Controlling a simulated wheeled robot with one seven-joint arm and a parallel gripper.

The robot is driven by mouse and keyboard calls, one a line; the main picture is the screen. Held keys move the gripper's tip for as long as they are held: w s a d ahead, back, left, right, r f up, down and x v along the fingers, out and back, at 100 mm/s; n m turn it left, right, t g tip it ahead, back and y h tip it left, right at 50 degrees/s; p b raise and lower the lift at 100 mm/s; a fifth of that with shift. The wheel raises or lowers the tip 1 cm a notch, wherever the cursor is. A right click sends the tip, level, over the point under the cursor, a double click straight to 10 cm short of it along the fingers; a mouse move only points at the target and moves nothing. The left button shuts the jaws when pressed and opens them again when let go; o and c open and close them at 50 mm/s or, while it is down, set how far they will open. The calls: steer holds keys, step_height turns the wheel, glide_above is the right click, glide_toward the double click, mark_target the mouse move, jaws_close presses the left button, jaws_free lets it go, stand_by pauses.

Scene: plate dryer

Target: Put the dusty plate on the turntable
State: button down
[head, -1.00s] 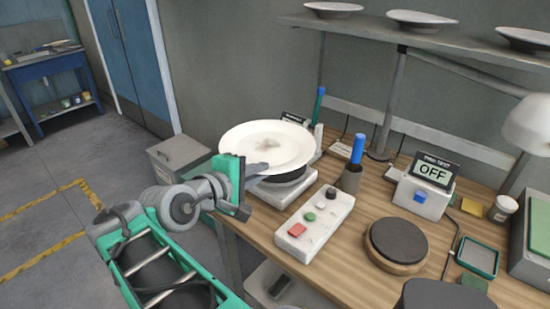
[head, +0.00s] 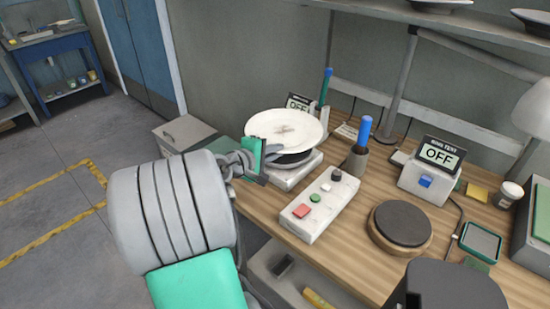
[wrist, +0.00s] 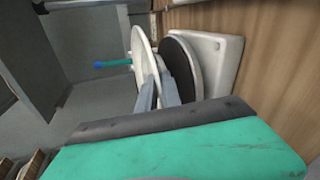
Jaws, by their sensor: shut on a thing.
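The dusty plate (head: 284,127) is white and round, with a grey smear in its middle. My gripper (head: 270,153) is shut on its near left rim. The plate lies about level above a round black disc (head: 292,161) on a white base, which looks like the turntable. In the wrist view the fingers (wrist: 158,92) hold the plate (wrist: 142,62) at its edge. The black disc (wrist: 181,66) lies close beside it there, with a narrow gap between them. The plate hides most of the disc in the head view.
A white control box (head: 320,205) with several buttons stands right of the white base. A dark cup (head: 355,161) with a blue-topped item stands behind it. A dark-topped wooden disc (head: 400,225) lies at right. A holder with a green-blue item (head: 325,88) stands close behind the plate.

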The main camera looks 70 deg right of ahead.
steer(key=shift+f, duration=1.1)
steer(key=c, duration=1.8)
jaws_free()
steer(key=shift+f, duration=0.1)
steer(key=shift+a, duration=0.1)
steer(key=v, duration=1.2)
steer(key=w+a+f+t+y, duration=0.3)
steer(key=w+a, duration=0.4)
steer(key=w+a+f+t+y, duration=0.3)
steer(key=w+a+f+t, duration=0.1)
steer(key=w+a, duration=0.3)
steer(key=w+a+n+y, duration=0.1)
steer(key=a+y, duration=0.6)
steer(key=a, duration=1.9)
steer(key=shift+a+n+t, duration=0.3)
steer(key=shift+n+t, duration=0.1)
steer(key=shift+n, duration=0.4)
